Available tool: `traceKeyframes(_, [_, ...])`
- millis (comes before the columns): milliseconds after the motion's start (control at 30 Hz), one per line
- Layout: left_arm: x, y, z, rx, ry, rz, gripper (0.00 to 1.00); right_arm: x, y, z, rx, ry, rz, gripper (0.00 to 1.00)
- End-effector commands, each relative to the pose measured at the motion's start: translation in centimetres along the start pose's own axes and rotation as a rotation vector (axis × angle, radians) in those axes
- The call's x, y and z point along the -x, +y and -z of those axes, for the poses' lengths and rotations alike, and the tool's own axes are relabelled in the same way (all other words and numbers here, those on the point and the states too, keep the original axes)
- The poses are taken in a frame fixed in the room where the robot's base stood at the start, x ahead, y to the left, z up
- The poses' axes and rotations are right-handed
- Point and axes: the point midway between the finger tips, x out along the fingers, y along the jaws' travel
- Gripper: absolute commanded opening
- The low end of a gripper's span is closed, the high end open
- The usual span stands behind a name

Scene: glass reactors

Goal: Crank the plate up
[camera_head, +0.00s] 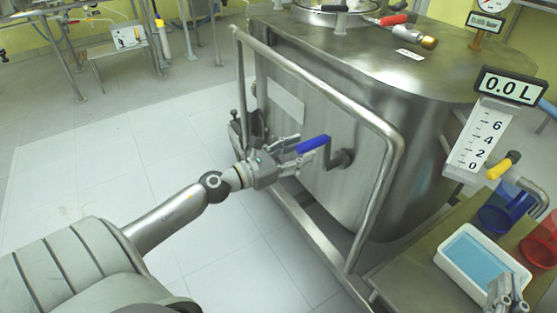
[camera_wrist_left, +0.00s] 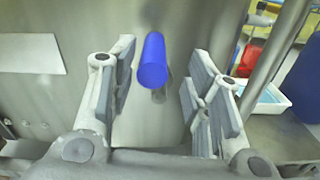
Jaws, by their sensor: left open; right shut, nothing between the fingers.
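A crank with a blue grip (camera_head: 313,144) and a dark metal arm (camera_head: 331,158) sticks out from the front of the large steel vessel (camera_head: 350,85). My left gripper (camera_head: 303,149) is open at the near end of the blue grip. In the left wrist view the blue grip (camera_wrist_left: 153,62) points toward the camera and lies between the spread fingers, with a gap on both sides. My right gripper (camera_head: 508,292) is shut and empty at the lower right, over the side table. I cannot tell which part is the plate.
A steel tube frame (camera_head: 320,82) surrounds the crank area. The side table (camera_head: 415,262) at right holds a white tray (camera_head: 452,268) with blue content, a blue container (camera_head: 497,217) and a red one (camera_head: 540,245). A display (camera_head: 508,87) reads 0.0 L. Floor at left is clear.

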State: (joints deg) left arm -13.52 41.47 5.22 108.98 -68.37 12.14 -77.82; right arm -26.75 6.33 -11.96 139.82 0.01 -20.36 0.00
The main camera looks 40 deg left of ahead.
Motion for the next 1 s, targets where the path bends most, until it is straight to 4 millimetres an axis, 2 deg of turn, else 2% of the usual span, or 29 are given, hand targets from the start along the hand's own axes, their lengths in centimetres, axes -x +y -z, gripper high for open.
traceKeyframes(200, [3.4,-0.1,0.1,0.004,0.002,-0.001,0.45,0.0,0.0,0.0,0.0,0.001,0.0,0.0])
traceKeyframes(400, [5.4,-0.1,0.1,0.004,0.001,0.001,0.45,0.0,0.0,0.0,0.0,0.001,0.0,0.0])
traceKeyframes(800, [6.0,-0.1,0.0,0.001,-0.001,0.002,0.45,0.0,0.0,0.0,0.0,0.001,0.0,0.0])
traceKeyframes(1000, [5.5,-1.1,0.3,-0.042,-0.006,0.022,0.19,0.0,-0.1,0.5,-0.001,0.031,0.001,0.0])
